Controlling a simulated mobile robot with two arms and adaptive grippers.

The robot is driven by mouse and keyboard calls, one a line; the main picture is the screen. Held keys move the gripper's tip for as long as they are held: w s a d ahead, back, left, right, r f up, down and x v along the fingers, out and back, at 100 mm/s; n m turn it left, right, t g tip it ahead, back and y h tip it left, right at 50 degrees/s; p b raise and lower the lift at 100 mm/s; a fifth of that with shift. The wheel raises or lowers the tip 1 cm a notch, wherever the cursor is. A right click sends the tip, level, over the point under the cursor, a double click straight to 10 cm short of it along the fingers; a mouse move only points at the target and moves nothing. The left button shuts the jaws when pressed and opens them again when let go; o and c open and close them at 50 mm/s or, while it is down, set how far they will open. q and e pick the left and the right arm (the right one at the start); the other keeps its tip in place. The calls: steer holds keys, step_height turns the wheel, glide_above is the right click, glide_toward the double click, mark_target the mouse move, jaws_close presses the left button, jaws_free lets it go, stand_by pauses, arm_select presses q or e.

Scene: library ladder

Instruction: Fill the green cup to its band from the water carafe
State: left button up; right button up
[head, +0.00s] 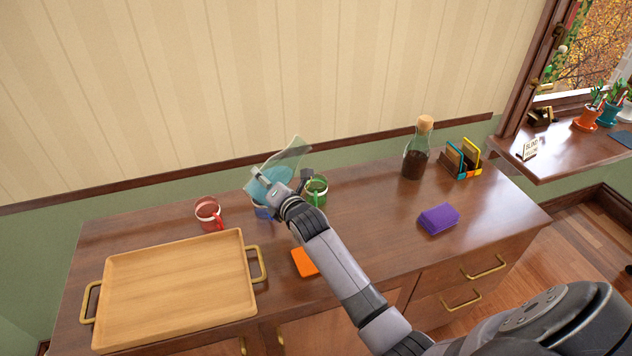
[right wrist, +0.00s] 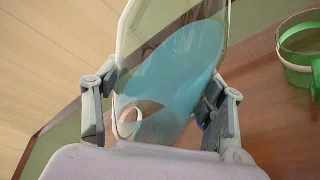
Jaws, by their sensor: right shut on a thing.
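The water carafe (head: 291,156) is clear glass with blue water inside. My right gripper (head: 280,185) is shut on it and holds it above the back of the wooden counter, its top leaning to the right. In the right wrist view the carafe (right wrist: 180,75) sits between the two fingers, with the water well up inside. The green cup (head: 317,190) stands on the counter just right of the gripper; in the right wrist view the green cup (right wrist: 300,48) is at the right edge. I see no stream of water. The cup's water level cannot be made out. My left gripper is not in view.
A blue cup (head: 264,212) is partly hidden behind my gripper. A red cup (head: 208,213) and a wooden tray (head: 175,285) are left. An orange block (head: 304,263), purple block (head: 438,218), corked dark bottle (head: 416,150) and card holder (head: 462,160) share the counter.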

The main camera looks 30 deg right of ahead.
steer(key=shift+a+m+b, duration=0.3)
steer(key=shift+m, duration=0.3)
stand_by(0.6)
steer(key=shift+a+r+m+y, duration=0.15)
steer(key=shift+r+m+y, duration=0.2)
steer(key=shift+m, duration=0.35)
stand_by(0.6)
steer(key=shift+d+f+m+y, duration=0.45)
steer(key=shift+d+f+m, duration=0.05)
steer(key=shift+f+m, duration=0.1)
stand_by(1.6)
steer(key=shift+r+m, duration=0.2)
steer(key=shift+m, duration=0.1)
stand_by(2.0)
